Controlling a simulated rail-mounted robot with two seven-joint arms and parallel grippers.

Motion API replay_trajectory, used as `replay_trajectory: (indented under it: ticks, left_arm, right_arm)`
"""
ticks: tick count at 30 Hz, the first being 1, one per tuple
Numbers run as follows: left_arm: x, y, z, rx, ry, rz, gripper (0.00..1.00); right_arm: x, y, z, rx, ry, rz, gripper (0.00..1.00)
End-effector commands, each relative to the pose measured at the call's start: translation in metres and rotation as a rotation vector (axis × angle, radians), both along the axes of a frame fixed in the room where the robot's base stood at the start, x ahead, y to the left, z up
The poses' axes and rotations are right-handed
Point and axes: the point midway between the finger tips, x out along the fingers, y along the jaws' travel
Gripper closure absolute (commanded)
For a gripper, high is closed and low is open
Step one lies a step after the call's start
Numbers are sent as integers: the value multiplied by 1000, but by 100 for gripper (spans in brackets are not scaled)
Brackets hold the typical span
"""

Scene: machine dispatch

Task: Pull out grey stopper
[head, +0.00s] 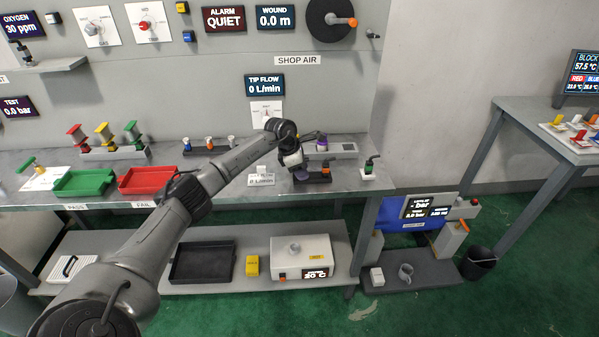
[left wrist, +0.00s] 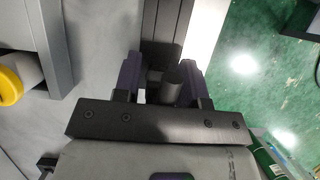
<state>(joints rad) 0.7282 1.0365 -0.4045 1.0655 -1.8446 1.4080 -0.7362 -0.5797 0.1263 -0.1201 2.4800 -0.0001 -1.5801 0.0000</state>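My left gripper (head: 313,170) is at the right part of the workbench, low over a small dark block (head: 318,179). In the left wrist view the two purple-dark fingers of the left gripper (left wrist: 161,82) stand apart. A short dark grey cylinder (left wrist: 172,82), possibly the grey stopper, shows between them, close to the right finger with a gap on the left side. I cannot tell whether it is touched. In the head view my gripper hides this spot, so no grey stopper can be made out there. My right gripper is not in view.
Green (head: 85,182) and red trays (head: 147,180) lie left. A lower shelf holds a white box (head: 300,255) and a black tray (head: 203,263).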

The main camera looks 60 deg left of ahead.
Motion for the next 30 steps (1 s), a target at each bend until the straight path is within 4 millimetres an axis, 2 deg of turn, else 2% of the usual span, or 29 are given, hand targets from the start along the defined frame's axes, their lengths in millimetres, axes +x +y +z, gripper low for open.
replay_trajectory:
  ticks: [1,12,20,30]
  left_arm:
    - [0,0,0,0,0,0,67]
    - [0,0,0,0,0,0,100]
    - [0,0,3,0,0,0,100]
    - [0,0,15,0,-1,0,100]
  right_arm:
    - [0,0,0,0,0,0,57]
    - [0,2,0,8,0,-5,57]
    - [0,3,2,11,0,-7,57]
    - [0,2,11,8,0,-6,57]
